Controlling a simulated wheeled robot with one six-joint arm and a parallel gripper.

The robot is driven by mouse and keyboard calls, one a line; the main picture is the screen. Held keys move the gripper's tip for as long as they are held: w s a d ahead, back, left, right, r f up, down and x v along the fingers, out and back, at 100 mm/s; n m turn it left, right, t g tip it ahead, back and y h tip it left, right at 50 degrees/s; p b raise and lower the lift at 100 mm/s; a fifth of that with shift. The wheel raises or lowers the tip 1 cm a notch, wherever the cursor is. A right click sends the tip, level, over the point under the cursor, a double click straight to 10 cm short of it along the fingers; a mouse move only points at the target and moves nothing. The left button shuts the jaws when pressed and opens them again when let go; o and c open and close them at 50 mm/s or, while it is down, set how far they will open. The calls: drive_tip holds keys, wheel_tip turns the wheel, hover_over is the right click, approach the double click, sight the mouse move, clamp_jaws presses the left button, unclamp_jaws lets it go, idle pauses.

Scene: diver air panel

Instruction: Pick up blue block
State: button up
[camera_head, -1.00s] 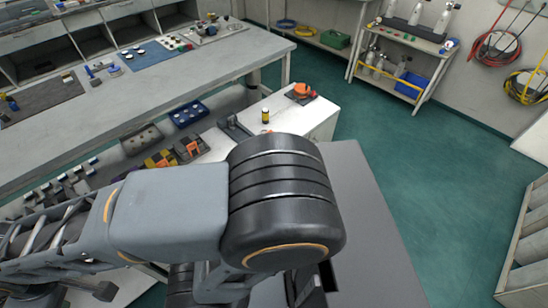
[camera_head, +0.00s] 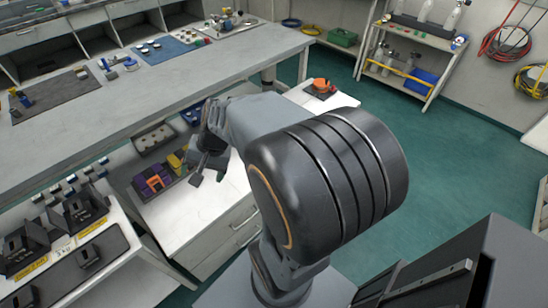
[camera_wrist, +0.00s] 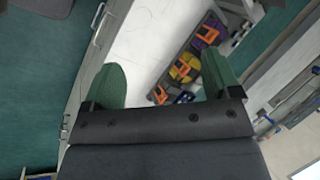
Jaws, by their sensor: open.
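I cannot pick out a separate blue block with certainty. Small blue pieces (camera_head: 107,68) stand on the grey bench at the back left in the head view. My gripper (camera_wrist: 165,82) has its two green fingers spread wide, with nothing held between them in the wrist view. In the head view my gripper (camera_head: 209,178) hangs over the white cabinet top (camera_head: 190,218), just right of a purple-and-orange item (camera_head: 152,180). In the wrist view a row of purple, yellow and dark items with orange parts (camera_wrist: 185,68) lies beyond and between the fingers.
The grey bench (camera_head: 170,92) runs along the back left, above the cabinet. A grey tray with round items (camera_head: 154,139) sits under its edge. An orange item (camera_head: 321,86) stands on the cabinet's far end. Black holders (camera_head: 77,212) stand at lower left. Green floor is open at right.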

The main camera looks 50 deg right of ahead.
drive_tip(key=w+d+f+m+t+y+b, duration=0.25)
drive_tip(key=w+d+f+m+b, duration=0.2)
drive_tip(key=d+f+m, duration=0.45)
drive_tip(key=s+d+f+m+t+h+b, duration=0.2)
drive_tip(key=d+f+m+t+h+b, duration=0.15)
drive_tip(key=d+f+m, duration=0.75)
drive_tip(key=s+d+f+m+t+h+b, duration=0.1)
drive_tip(key=d+f+m+t+h+b, duration=0.45)
drive_tip(key=d, duration=0.95)
drive_tip(key=w+f+m, duration=0.1)
drive_tip(key=w, duration=0.1)
drive_tip(key=w+f+p, duration=0.1)
drive_tip(key=w, duration=0.1)
drive_tip(key=w+d+f+m+g+y, duration=0.1)
drive_tip(key=w+f, duration=0.1)
drive_tip(key=shift+w+m, duration=0.15)
drive_tip(key=shift+m, duration=0.2)
drive_tip(key=shift+x, duration=2.9)
drive_tip(key=shift+d, duration=0.2)
clamp_jaws()
drive_tip(key=shift+r, duration=0.1)
